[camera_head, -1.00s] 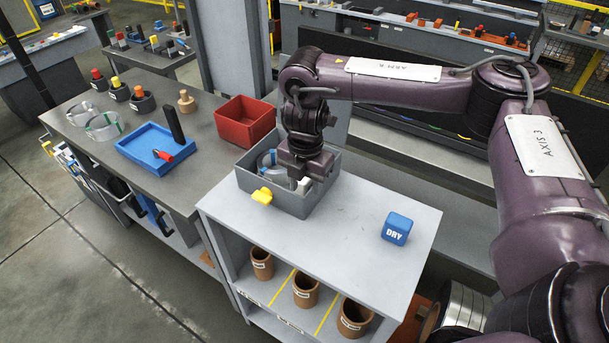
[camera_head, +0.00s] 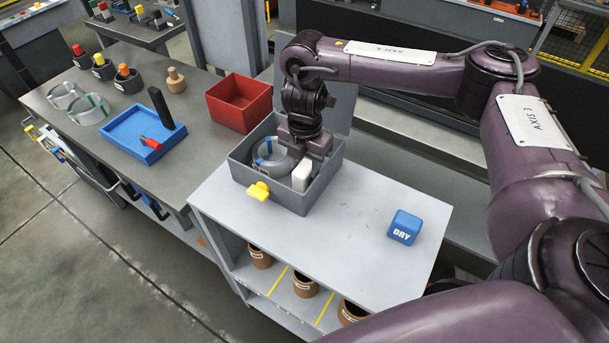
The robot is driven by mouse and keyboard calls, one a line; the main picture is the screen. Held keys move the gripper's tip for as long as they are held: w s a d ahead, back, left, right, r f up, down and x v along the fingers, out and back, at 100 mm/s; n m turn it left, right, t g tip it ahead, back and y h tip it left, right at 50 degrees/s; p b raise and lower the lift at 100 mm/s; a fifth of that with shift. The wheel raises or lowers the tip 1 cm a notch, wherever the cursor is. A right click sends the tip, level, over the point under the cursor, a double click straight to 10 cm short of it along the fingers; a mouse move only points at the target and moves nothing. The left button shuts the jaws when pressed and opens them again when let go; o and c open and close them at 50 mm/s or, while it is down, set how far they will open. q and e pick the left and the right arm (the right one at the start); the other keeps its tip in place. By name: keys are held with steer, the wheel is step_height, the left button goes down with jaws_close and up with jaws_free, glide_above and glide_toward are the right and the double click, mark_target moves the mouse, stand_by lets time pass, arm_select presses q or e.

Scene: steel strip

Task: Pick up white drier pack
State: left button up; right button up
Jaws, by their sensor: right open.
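The white drier pack (camera_head: 302,175) stands in the right part of a grey open box (camera_head: 282,198) on the near shelf unit. My right gripper (camera_head: 309,155) points down over the box, just above and behind the pack. Its fingertips are small and partly hidden, and I cannot tell whether they touch the pack. A clear coil with blue bands (camera_head: 268,162) lies in the box, left of the pack. My left gripper is not in view.
A yellow latch (camera_head: 258,191) sticks out at the box front. A blue DRY block (camera_head: 405,227) stands on the grey top (camera_head: 345,215), otherwise clear there. A red bin (camera_head: 238,101) and a blue tray (camera_head: 127,130) stand on the bench to the left.

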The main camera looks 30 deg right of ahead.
mark_target(305, 167)
step_height(305, 167, down, 3)
steer(key=shift+w+f, duration=0.1)
steer(key=c, duration=0.7)
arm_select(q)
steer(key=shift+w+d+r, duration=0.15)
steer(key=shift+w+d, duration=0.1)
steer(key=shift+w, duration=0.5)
arm_select(e)
steer(key=shift+o, duration=0.2)
